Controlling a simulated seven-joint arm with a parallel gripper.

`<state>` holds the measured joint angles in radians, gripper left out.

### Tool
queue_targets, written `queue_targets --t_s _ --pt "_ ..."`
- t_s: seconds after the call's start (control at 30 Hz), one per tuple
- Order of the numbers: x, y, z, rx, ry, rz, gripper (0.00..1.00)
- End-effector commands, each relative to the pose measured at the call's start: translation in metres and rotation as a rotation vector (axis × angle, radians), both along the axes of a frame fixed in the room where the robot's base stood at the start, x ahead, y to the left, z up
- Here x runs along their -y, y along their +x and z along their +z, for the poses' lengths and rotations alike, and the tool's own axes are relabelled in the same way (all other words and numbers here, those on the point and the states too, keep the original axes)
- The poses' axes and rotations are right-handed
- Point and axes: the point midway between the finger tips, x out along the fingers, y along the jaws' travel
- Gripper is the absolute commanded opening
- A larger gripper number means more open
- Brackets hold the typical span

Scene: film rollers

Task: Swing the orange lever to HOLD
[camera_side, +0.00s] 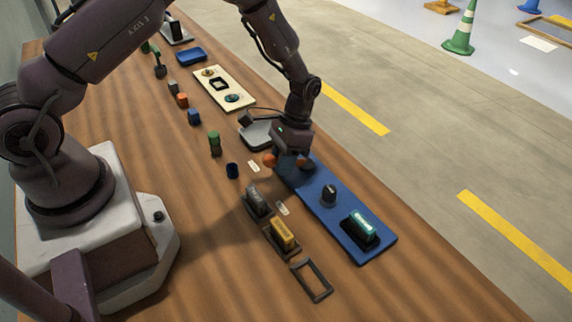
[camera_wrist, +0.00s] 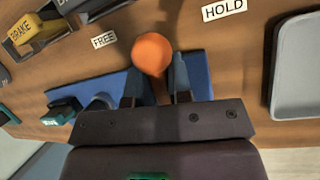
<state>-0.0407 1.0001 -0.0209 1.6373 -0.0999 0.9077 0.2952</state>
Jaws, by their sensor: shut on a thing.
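The orange lever's round knob (camera_wrist: 151,54) is at the top centre of the wrist view, between my gripper's fingertips (camera_wrist: 156,76). My gripper is shut on the lever. In the side view my gripper (camera_side: 287,163) is at the far end of the blue panel (camera_side: 318,209), with the orange knob (camera_side: 269,160) showing at its left. The HOLD label (camera_wrist: 224,9) lies to the upper right of the knob in the wrist view. The FREE label (camera_wrist: 104,40) lies to its left, and the knob is nearer to FREE. The lever's base is hidden by my gripper.
A yellow BRAKE block (camera_side: 284,233) and a dark block (camera_side: 257,201) stand left of the panel. A grey tray (camera_wrist: 297,72) is right of the HOLD label.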

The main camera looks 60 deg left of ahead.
Motion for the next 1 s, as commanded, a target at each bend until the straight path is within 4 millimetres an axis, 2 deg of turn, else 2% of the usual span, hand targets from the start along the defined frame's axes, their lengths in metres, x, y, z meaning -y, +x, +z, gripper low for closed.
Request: queue_targets --t_s 0.03,0.5,1.0 --pt "-0.001 -0.007 0.000 -0.030 -0.004 -0.051 0.00" --pt "-0.021 0.001 0.000 -0.031 0.002 -0.361 0.00" --pt "-0.028 0.003 0.000 -0.033 0.006 -0.432 0.00"
